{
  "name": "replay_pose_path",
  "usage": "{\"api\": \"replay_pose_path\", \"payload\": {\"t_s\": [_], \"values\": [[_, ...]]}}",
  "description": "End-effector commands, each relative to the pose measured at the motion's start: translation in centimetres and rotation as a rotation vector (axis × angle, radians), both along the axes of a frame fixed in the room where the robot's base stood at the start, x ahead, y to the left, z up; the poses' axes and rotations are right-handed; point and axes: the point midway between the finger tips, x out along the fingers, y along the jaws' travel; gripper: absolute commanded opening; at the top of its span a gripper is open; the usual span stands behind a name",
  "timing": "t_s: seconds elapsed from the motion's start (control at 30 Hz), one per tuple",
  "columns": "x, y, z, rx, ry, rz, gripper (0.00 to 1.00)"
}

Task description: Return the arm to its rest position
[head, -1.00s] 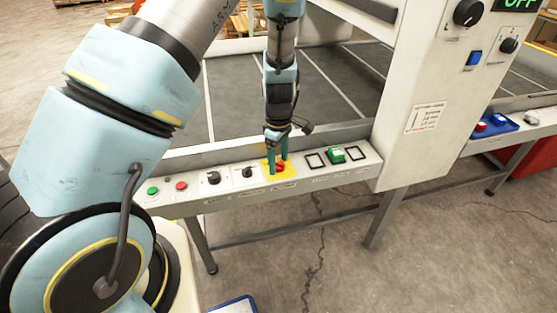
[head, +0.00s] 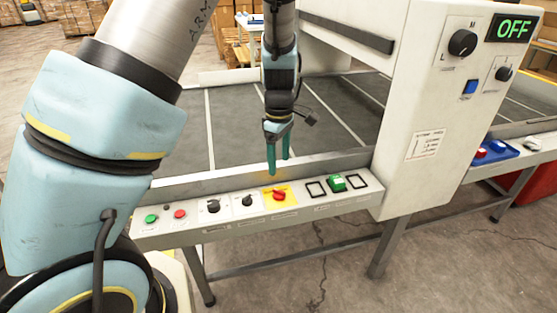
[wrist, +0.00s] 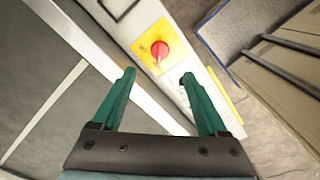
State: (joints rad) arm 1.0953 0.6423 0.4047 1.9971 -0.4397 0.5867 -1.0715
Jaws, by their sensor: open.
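My gripper (head: 278,165) points down above the front control strip of the machine, with its two teal fingers apart and nothing between them. The red knob (head: 280,195) on its yellow plate is just below and in front of the fingertips, apart from them. In the wrist view the fingers (wrist: 155,100) are spread and the red knob (wrist: 159,50) shows beyond the tips.
The control strip (head: 231,222) also carries green and red buttons, black knobs and a green switch (head: 337,183). A white cabinet (head: 400,110) with an OFF display (head: 514,28) stands to the right. The grey machine bed (head: 240,125) lies behind the strip.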

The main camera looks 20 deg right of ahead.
Motion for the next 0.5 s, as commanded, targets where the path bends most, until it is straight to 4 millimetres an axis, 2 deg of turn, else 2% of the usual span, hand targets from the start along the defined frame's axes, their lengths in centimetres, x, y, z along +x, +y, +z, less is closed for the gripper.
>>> {"api": "replay_pose_path", "payload": {"t_s": [0.17, 0.27, 0.37, 0.5], "values": [[0.0, 0.0, 0.0, 0.000, 0.000, 0.000, 0.76], [0.3, 0.7, 0.2, -0.003, 0.002, -0.008, 0.76], [0.9, 3.0, 1.1, -0.013, 0.005, -0.041, 0.76], [1.8, 8.8, 3.3, -0.037, 0.001, -0.149, 0.76]]}}
